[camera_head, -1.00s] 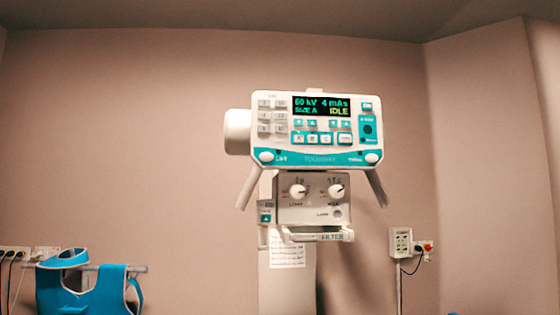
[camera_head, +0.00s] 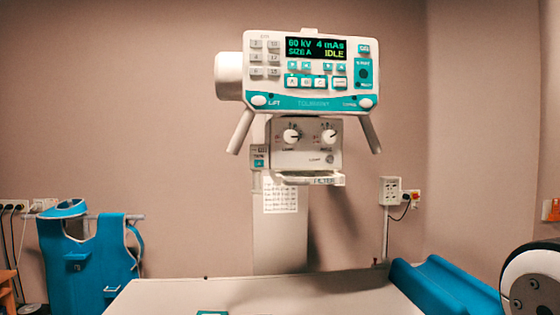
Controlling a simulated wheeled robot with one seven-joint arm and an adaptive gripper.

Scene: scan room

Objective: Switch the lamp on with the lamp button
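The x-ray tube head (camera_head: 312,80) hangs in the upper middle, with a lit screen (camera_head: 317,48) reading 60 kV, 4 mAs, SIZE A and IDLE. Below it is the collimator box (camera_head: 300,160) with two white knobs, the left knob (camera_head: 291,136) and the right knob (camera_head: 328,136). A small round button (camera_head: 330,159) sits at the box's lower right beside a tiny label, which seems to read LAMP. No lamp light shows on the table. My gripper is not in view; part of my white arm shows at the lower right edge.
A pale table (camera_head: 265,292) lies below the tube head, with a blue cushion (camera_head: 445,285) at its right. A blue apron (camera_head: 85,255) hangs at the left wall. A wall box with a socket (camera_head: 391,191) is at the right. The air before the collimator is clear.

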